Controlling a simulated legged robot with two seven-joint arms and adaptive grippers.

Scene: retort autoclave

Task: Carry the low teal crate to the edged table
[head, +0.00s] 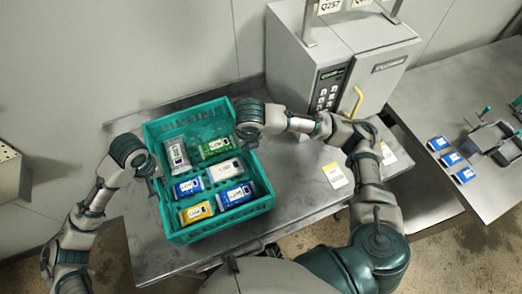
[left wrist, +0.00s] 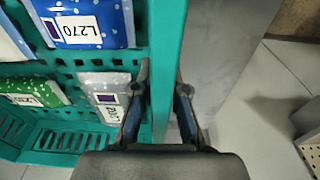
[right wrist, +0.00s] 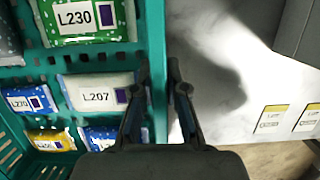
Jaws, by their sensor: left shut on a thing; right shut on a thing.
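The low teal crate (head: 222,217) is over the metal table with a raised back edge (head: 292,190), and I cannot tell if it touches the top. It holds several pouches: grey, green, white, blue and yellow. My left gripper (head: 154,174) is shut on the crate's left wall; in the left wrist view its fingers (left wrist: 160,98) straddle the teal wall (left wrist: 164,45). My right gripper (head: 248,134) is shut on the opposite wall; in the right wrist view its fingers (right wrist: 158,92) straddle that wall (right wrist: 154,35).
A grey autoclave cabinet (head: 340,62) with a keypad and yellow handle stands at the back right. Another metal table (head: 450,105) at the right bears blue pouches (head: 451,158) and grey trays (head: 492,137). A label card (head: 335,175) lies right of the crate. A wall box (head: 8,170) is at far left.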

